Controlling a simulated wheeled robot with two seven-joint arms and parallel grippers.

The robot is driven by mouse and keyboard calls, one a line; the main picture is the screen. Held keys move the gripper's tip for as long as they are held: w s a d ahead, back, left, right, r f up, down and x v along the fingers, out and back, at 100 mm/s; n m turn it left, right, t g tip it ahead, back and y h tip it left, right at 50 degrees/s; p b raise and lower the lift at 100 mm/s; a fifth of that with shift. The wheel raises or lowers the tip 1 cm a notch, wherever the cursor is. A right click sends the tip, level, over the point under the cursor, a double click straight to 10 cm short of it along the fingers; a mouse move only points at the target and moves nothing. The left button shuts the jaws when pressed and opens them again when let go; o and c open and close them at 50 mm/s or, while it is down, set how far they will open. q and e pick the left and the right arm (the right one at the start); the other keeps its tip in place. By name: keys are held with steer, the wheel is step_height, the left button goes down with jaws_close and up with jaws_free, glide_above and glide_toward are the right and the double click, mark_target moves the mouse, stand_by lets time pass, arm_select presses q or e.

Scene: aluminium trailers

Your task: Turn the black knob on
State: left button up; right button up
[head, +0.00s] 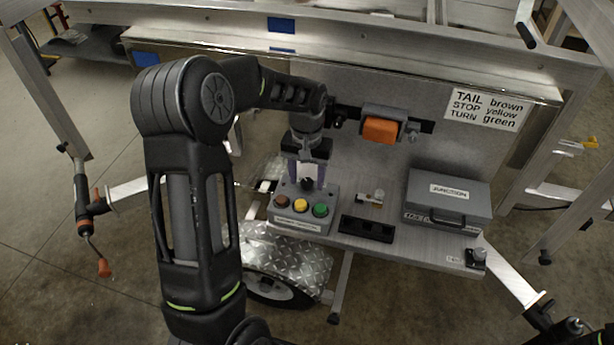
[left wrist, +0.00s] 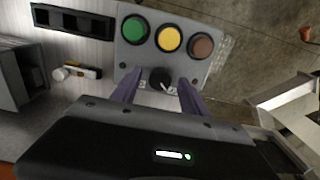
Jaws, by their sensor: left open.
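The black knob (left wrist: 160,78) sits on a grey control box (head: 285,222), on the panel side with the row of round buttons. In the left wrist view it lies between the two purple fingers of my left gripper (left wrist: 159,86). A small white mark shows beside it; I cannot tell its setting. In the head view my left gripper (head: 307,180) points down over the back of the box, with its open fingers on either side of the knob. I cannot tell whether either finger touches it. My right gripper does not show.
The box carries brown (head: 282,201), yellow (head: 300,205) and green (head: 321,209) buttons near my fingers. A black socket strip (head: 367,229) and a grey lidded case (head: 449,195) stand to the right. An orange-fronted grey block (head: 380,130) is on the panel behind.

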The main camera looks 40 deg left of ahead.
arm_select(q)
jaws_close()
stand_by(0.6)
